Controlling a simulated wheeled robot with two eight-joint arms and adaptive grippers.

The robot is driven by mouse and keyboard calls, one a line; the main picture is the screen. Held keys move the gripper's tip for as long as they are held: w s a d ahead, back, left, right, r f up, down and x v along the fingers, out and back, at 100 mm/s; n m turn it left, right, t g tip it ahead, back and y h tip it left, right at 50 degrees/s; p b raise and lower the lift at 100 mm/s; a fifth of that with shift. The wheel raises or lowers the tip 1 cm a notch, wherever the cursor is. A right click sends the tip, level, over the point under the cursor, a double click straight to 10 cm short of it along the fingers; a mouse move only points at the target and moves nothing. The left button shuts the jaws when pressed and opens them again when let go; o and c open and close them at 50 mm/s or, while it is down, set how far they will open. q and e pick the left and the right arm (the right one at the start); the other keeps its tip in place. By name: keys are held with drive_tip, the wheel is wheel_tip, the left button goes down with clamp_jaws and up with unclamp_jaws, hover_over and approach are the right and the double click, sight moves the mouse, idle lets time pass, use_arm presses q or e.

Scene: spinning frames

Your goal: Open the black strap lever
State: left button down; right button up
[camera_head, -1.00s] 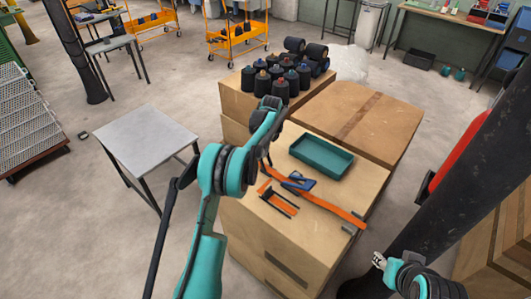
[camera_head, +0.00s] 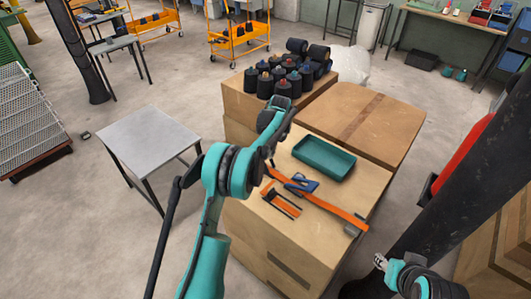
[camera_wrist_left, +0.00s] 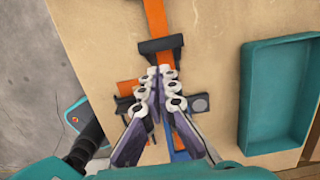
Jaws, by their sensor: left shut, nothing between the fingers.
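An orange strap (camera_head: 336,210) runs across the top of a cardboard box. A blue piece (camera_head: 301,184) sits on it. In the left wrist view, a black bar (camera_wrist_left: 161,45), seemingly the lever part, lies across the strap (camera_wrist_left: 155,16). My left gripper (camera_wrist_left: 163,72) is shut and empty, its fingertips just below the bar in that view; I cannot tell whether they touch it. In the head view my left forearm hides most of the gripper and the bar. My right gripper (camera_head: 379,261) shows small at the lower right, its jaws unclear.
A teal tray (camera_head: 345,164) lies on the box beside the strap. An orange and black piece (camera_head: 283,205) lies nearer the front edge. Black spools (camera_head: 281,91) stand on the box behind. A grey table (camera_head: 151,134) stands on the left.

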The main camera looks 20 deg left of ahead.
use_arm(q)
wheel_tip(320, 180, up, 11)
drive_tip(key=d+p, duration=0.1)
drive_tip(key=p, duration=0.1)
drive_tip(key=shift+s+d, duration=0.15)
drive_tip(key=shift+s, duration=0.15)
